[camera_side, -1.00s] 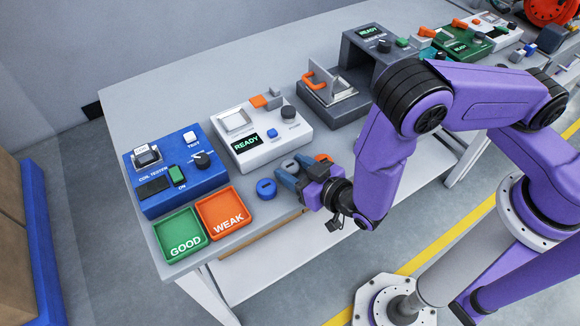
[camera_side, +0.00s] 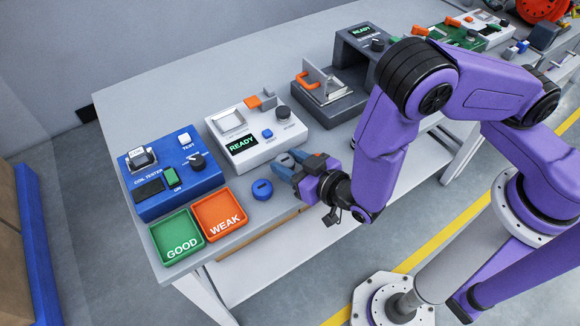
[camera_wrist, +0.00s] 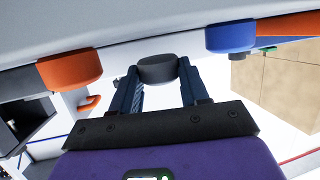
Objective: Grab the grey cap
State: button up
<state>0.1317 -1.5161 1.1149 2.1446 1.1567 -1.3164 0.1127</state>
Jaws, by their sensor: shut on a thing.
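The grey cap (camera_wrist: 158,68) is a short dark round disc between my two fingertips in the wrist view. It also shows, small and partly covered by the fingers, in the side view (camera_side: 285,159). My gripper (camera_side: 282,167) is low at the front edge of the table. In the wrist view my gripper (camera_wrist: 159,76) has its blue-grey fingers on both sides of the cap and is shut on it. The underside of the cap is hard to see.
A blue cap (camera_side: 262,189) lies left of my gripper; it shows in the wrist view (camera_wrist: 230,36). An orange cap (camera_wrist: 70,69) is on the other side. Green (camera_side: 177,259) and orange (camera_side: 239,231) trays, a blue tester (camera_side: 207,179) and a white device (camera_side: 292,138) stand nearby.

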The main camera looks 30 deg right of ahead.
jog(key=s+d+r, duration=0.8)
jog(key=s+r, duration=0.2)
jog(key=s, duration=0.1)
jog(key=shift+d+r, duration=0.3)
jog(key=shift+r, duration=0.1)
